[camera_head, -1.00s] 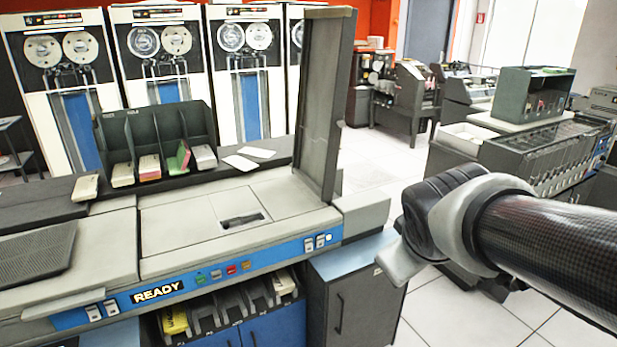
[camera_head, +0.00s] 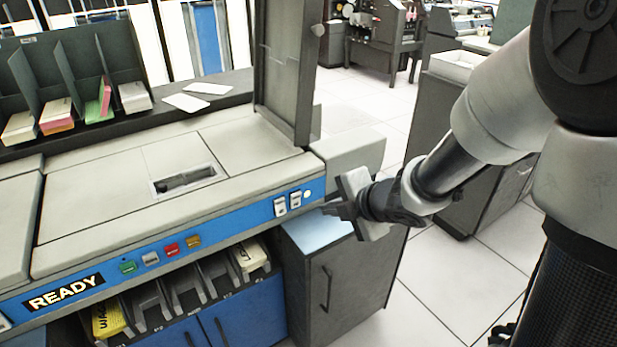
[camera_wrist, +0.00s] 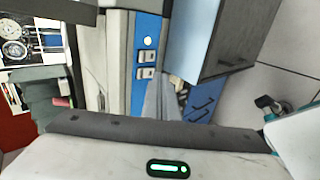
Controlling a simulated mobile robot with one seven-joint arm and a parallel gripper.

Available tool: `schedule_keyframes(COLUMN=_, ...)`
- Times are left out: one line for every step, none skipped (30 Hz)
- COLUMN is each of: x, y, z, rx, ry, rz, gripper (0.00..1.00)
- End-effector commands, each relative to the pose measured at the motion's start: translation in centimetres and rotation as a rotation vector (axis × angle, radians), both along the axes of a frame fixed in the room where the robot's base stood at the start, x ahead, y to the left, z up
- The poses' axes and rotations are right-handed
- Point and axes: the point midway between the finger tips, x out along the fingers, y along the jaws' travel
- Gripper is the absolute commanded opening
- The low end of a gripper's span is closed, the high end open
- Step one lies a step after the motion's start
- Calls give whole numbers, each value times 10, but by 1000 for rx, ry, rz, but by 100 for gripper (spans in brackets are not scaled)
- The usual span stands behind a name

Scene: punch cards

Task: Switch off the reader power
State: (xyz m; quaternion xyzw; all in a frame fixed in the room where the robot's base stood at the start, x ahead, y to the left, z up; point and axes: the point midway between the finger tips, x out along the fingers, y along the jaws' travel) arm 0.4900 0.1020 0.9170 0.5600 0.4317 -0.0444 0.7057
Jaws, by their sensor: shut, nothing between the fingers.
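The card reader's blue front panel (camera_head: 217,220) carries a READY sign (camera_head: 65,292) at its left. Two white rocker switches, a left one (camera_head: 280,206) and a right one (camera_head: 295,199), sit at its right end beside a lit round lamp (camera_head: 308,194). Their labels are too small to read. My gripper (camera_head: 327,209) is shut and empty, pointing left just right of the switches. In the wrist view, the two switches (camera_wrist: 146,64) and lit lamp (camera_wrist: 148,43) show just beyond my gripper's fingers (camera_wrist: 158,92). I cannot tell whether they touch the panel.
Coloured buttons, including a red one (camera_head: 172,249), line the panel's middle. A grey cabinet (camera_head: 340,285) stands below my gripper. Card stackers (camera_head: 190,285) sit under the panel. An upright grey frame (camera_head: 290,75) rises behind. Tiled floor (camera_head: 440,290) is open at right.

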Motion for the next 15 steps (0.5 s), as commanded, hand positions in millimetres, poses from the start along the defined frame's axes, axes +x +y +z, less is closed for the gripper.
schedule_keyframes(x=0, y=1, z=-1, rx=0, ry=-1, rz=4, gripper=0)
schedule_keyframes(x=0, y=1, z=0, rx=0, ry=-1, rz=6, gripper=0)
schedule_keyframes(x=0, y=1, z=0, rx=0, ry=-1, rz=6, gripper=0)
schedule_keyframes(x=0, y=1, z=0, rx=0, ry=-1, rz=4, gripper=0)
schedule_keyframes(x=0, y=1, z=0, rx=0, ry=-1, rz=4, gripper=0)
schedule_keyframes(x=0, y=1, z=0, rx=0, ry=-1, rz=4, gripper=0)
schedule_keyframes(x=0, y=1, z=0, rx=0, ry=-1, rz=3, gripper=0)
schedule_keyframes(x=0, y=1, z=0, rx=0, ry=-1, rz=3, gripper=0)
schedule_keyframes(x=0, y=1, z=0, rx=0, ry=0, rz=3, gripper=0)
schedule_keyframes(x=0, y=1, z=-1, rx=0, ry=0, rz=3, gripper=0)
schedule_keyframes(x=1, y=1, z=-2, rx=0, ry=0, rz=2, gripper=0)
schedule_keyframes(x=2, y=2, z=-4, rx=1, ry=1, rz=3, gripper=0)
schedule_keyframes(x=4, y=3, z=-6, rx=1, ry=1, rz=3, gripper=0)
schedule_keyframes(x=6, y=5, z=-9, rx=1, ry=1, rz=3, gripper=0)
schedule_keyframes(x=9, y=7, z=-13, rx=2, ry=1, rz=2, gripper=0)
